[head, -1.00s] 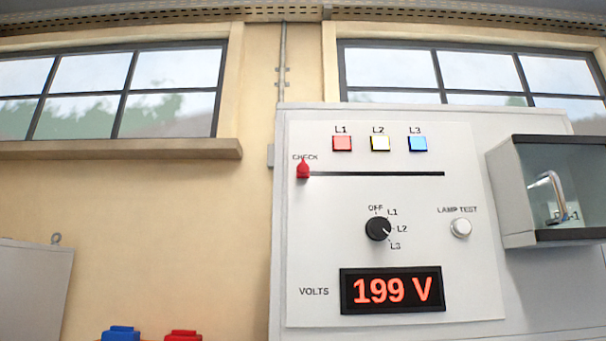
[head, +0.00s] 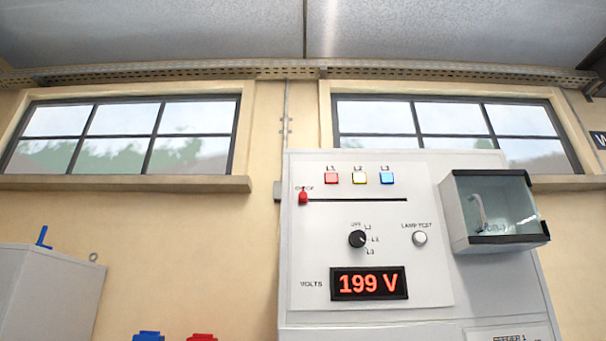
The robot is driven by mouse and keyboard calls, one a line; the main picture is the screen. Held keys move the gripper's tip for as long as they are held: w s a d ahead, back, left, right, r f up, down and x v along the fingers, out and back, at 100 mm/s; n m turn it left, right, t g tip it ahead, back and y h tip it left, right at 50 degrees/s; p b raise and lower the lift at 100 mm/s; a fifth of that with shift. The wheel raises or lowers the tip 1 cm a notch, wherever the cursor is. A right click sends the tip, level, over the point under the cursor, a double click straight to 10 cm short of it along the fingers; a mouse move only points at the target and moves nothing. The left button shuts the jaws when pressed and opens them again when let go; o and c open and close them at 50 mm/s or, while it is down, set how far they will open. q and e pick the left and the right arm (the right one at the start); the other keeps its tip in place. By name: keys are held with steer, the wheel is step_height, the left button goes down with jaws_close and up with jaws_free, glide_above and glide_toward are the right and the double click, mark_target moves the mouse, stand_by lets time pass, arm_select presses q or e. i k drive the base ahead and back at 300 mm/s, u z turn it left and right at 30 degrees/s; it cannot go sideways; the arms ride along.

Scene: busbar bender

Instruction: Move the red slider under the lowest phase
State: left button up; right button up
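The red slider (head: 303,196) sits at the left end of a black horizontal slot (head: 358,200), at the small CHECK label. Above the slot are three lamps: red L1 (head: 331,178), yellow L2 (head: 359,178) and blue L3 (head: 387,178). The slider is left of all three. The black selector knob (head: 357,239) has positions OFF, L1, L2 and L3. Its mark points to the lower right, and I cannot tell whether at L2 or L3. The display (head: 369,284) reads 199 V. Neither gripper is in view.
A LAMP TEST button (head: 420,238) is right of the knob. A clear-fronted box (head: 490,210) with a metal hook-shaped part juts out at the panel's right. A grey cabinet (head: 50,295) stands at lower left. Blue (head: 149,337) and red (head: 202,338) items show at the bottom edge.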

mark_target(302, 196)
steer(key=z, duration=0.1)
steer(key=k, duration=0.5)
steer(key=u, duration=0.85)
steer(key=i, duration=1.2)
steer(key=z, duration=0.8)
